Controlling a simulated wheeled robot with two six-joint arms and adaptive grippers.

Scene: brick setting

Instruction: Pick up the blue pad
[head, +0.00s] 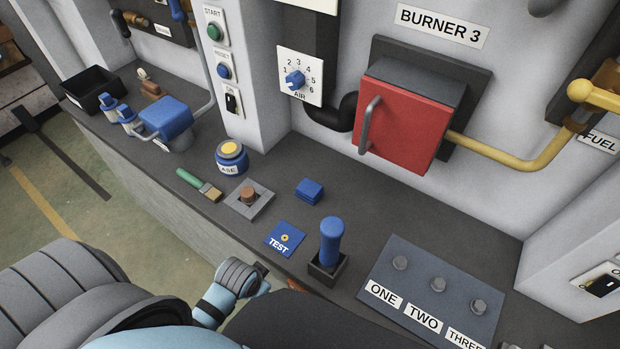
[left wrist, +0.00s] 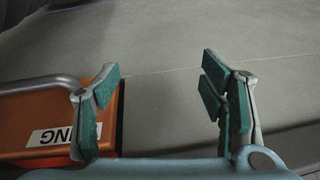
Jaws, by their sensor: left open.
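A small blue pad (head: 309,191), a thick block with a line along its side, lies flat on the dark grey counter. It is behind the blue TEST card (head: 285,238) and right of a grey plate with a brown knob. Nothing covers it. My left gripper (left wrist: 162,98) shows in the left wrist view with its two green-padded fingers wide apart and nothing between them. The pad is not in that view. In the head view my arm parts are low at the left and bottom, clear of the pad, and I cannot make out fingers there.
A blue-handled tool in a black holder (head: 331,245) stands right of the card. A green-handled brush (head: 200,186) and a yellow-topped round tin (head: 232,157) lie left. A red box (head: 405,125) juts from the wall behind. An orange case (left wrist: 45,118) is beside the left finger.

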